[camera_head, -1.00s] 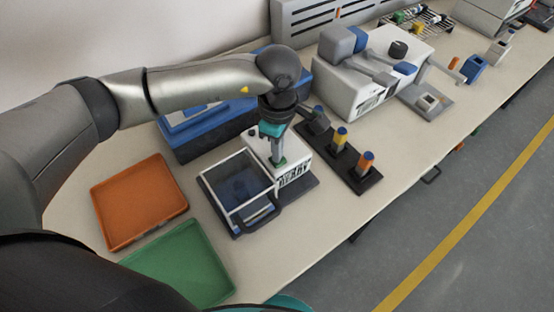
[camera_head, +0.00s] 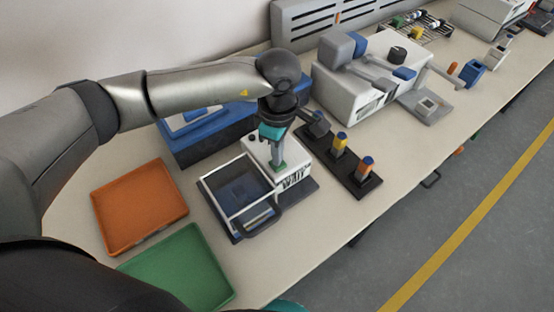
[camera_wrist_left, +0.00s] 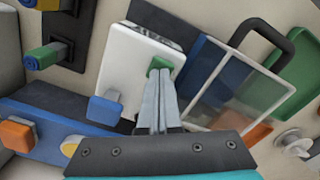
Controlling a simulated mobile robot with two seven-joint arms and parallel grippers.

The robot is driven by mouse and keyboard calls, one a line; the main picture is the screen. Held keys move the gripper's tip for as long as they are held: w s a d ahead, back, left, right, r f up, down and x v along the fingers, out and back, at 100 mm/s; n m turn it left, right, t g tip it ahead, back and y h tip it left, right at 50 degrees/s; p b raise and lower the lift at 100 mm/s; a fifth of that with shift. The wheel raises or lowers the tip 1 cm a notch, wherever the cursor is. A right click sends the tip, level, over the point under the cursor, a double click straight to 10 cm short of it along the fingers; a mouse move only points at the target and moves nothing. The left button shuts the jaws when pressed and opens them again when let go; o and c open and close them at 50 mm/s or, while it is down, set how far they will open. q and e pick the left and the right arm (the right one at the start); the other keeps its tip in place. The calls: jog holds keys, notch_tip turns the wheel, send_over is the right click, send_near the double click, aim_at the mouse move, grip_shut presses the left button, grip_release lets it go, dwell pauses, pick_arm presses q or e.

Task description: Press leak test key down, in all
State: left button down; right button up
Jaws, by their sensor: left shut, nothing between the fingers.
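The leak tester is a white box (camera_head: 256,146) on a dark base, with its display reading what looks like "WAIT". Its green key (camera_wrist_left: 158,64) is on the top face, and also shows in the head view (camera_head: 281,167). My left gripper (camera_head: 279,160) points down with its fingers shut and empty. In the left wrist view its fingertips (camera_wrist_left: 160,76) are at the key and appear to touch it, partly covering it. My right gripper is not in view.
An orange tray (camera_head: 140,204) and a green tray (camera_head: 182,268) lie at the left. A black rack (camera_head: 345,168) with coloured-top pieces stands close right of the tester. A blue case (camera_head: 205,140) is behind it. A white machine (camera_head: 350,85) stands farther back.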

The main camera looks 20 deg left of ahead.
pick_arm(q)
jog(key=shift+r+p, duration=1.4)
jog(key=shift+r, duration=1)
